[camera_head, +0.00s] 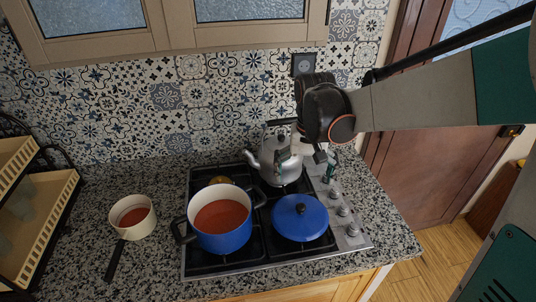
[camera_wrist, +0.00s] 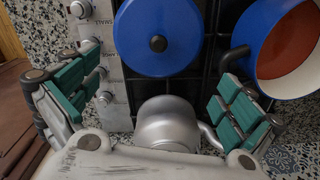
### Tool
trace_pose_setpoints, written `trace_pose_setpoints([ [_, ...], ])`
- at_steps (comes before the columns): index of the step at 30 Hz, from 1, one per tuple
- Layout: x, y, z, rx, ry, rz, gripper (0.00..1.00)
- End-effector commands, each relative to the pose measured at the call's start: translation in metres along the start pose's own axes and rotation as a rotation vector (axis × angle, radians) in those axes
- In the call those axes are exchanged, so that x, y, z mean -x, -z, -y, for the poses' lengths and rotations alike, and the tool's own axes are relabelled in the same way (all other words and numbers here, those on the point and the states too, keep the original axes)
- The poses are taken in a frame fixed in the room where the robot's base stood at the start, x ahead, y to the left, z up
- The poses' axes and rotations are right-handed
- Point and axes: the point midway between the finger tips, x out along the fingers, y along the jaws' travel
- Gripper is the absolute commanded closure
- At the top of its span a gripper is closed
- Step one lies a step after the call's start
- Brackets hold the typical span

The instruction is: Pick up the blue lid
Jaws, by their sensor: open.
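The blue lid (camera_head: 300,217) is round with a dark knob and lies flat on the right front part of the stove. It also shows in the wrist view (camera_wrist: 140,40) at top centre, with its knob facing the camera. My gripper (camera_head: 318,157) is above the back right of the stove, near the kettle. In the wrist view my gripper (camera_wrist: 155,105) is open, its two green-padded fingers wide apart with nothing gripped. The lid lies beyond the fingertips, apart from them.
A blue pot (camera_head: 225,236) with red contents stands left of the lid. A silver kettle (camera_head: 275,160) stands behind the lid, and shows between my fingers in the wrist view (camera_wrist: 168,122). Stove knobs (camera_head: 343,211) line the right side. A small pan (camera_head: 132,216) is on the left counter.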

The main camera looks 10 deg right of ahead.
Motion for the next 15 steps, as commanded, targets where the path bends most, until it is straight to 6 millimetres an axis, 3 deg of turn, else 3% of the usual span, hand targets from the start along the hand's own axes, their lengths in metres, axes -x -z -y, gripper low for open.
trace_pose_setpoints([
  [15,-0.08,0.0,0.0,-0.001,-0.001,0.002,0.0],
])
